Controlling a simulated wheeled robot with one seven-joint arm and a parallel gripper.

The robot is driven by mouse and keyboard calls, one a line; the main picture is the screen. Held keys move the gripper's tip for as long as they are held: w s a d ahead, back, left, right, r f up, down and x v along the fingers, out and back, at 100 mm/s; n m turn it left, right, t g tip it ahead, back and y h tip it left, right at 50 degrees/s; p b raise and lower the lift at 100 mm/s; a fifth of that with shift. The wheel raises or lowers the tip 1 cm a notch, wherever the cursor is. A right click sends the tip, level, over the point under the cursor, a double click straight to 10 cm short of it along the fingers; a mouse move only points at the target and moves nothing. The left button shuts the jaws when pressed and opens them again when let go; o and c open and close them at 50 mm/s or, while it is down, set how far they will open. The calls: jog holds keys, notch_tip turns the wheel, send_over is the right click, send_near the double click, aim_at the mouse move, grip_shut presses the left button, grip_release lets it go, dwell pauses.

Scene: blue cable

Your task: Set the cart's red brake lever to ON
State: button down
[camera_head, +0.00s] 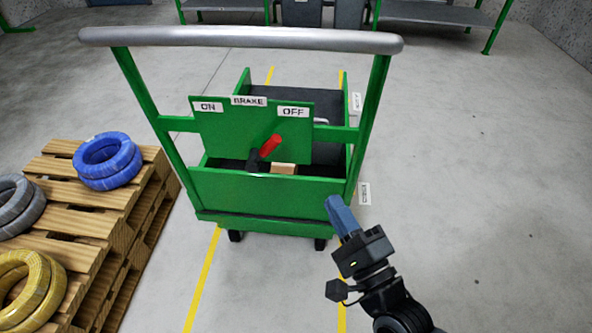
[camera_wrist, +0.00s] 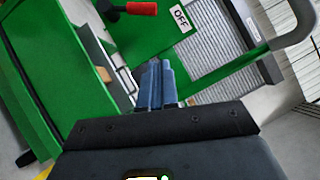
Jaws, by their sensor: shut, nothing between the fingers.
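The red brake lever (camera_head: 270,146) stands on the green cart (camera_head: 262,196), in front of its label panel. It leans right, toward the OFF label (camera_head: 294,111). The ON label (camera_head: 207,106) is at the panel's left end. My gripper (camera_head: 334,202) is shut and empty, at the cart's right front corner, right of and below the lever and apart from it. In the wrist view the shut blue fingers (camera_wrist: 156,84) point at the cart. The lever's red grip (camera_wrist: 142,8) shows at the top edge there, left of the OFF label (camera_wrist: 181,18).
The cart's grey handlebar (camera_head: 240,38) spans above the panel on green posts. A wooden pallet stack (camera_head: 75,200) stands at left with blue (camera_head: 107,160), grey and yellow cable coils. Open floor (camera_head: 490,180) lies to the right. Green-framed benches stand at the back.

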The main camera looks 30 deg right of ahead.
aim_at(265, 148)
jog(key=shift+w+f+m, duration=0.15)
jog(key=shift+w+m, duration=0.1)
jog(key=shift+m, duration=0.15)
jog(key=shift+w, duration=0.1)
jog(key=a+r+p+x, duration=0.1)
jog(key=a+x, duration=0.1)
jog(key=x, duration=1)
jog(key=shift+w+a, duration=0.3)
jog(key=shift+r, duration=0.15)
jog(key=shift+r+p, duration=0.1)
jog(key=shift+p, duration=0.3)
